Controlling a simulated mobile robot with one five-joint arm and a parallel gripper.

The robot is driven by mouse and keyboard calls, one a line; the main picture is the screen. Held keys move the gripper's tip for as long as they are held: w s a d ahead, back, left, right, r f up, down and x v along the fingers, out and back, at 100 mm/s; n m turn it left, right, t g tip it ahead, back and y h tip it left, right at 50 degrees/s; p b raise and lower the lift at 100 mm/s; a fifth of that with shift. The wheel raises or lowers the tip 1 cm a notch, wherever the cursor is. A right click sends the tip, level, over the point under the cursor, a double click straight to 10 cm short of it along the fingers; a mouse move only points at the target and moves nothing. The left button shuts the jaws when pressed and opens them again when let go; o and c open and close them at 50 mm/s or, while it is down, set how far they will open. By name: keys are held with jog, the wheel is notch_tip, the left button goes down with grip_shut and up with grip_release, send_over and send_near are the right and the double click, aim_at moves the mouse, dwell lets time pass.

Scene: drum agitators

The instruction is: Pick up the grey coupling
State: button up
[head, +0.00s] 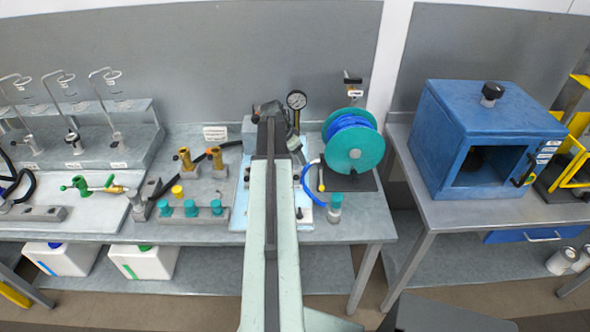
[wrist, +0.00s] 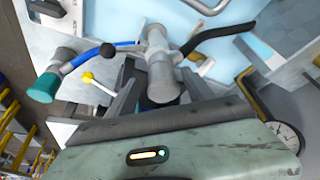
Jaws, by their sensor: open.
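A grey cylindrical piece, which looks like the grey coupling (wrist: 161,78), shows in the wrist view, with its round end toward me and a fitting with a blue hose and a black handle behind it. My gripper (wrist: 158,88) is open, with one finger on each side of this piece. I cannot tell whether the fingers touch it. In the head view my arm reaches over the blue mat and hides most of this spot.
A teal-capped grey cylinder (head: 335,208) stands near the bench's front edge. A pressure gauge (head: 296,101) and a teal reel of blue hose (head: 352,143) stand close to my arm. A rack of teal-topped pieces (head: 191,212) is to the left.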

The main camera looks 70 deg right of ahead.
jog(key=shift+b+x, duration=0.45)
jog(key=shift+x, duration=0.7)
jog(key=shift+r, duration=0.1)
grip_shut()
jog(key=shift+r+p, duration=0.1)
jog(key=shift+p, duration=0.2)
jog(key=shift+r+p, duration=0.3)
jog(key=shift+r, duration=0.05)
notch_tip(320, 180, up, 3)
jog(key=p, duration=0.3)
jog(key=shift+r, duration=0.2)
jog(key=w+a+p, duration=0.1)
jog(key=w+a, duration=0.3)
jog(key=a, duration=1.1)
jog(key=shift+a+r, duration=0.3)
jog(key=shift+r, duration=0.05)
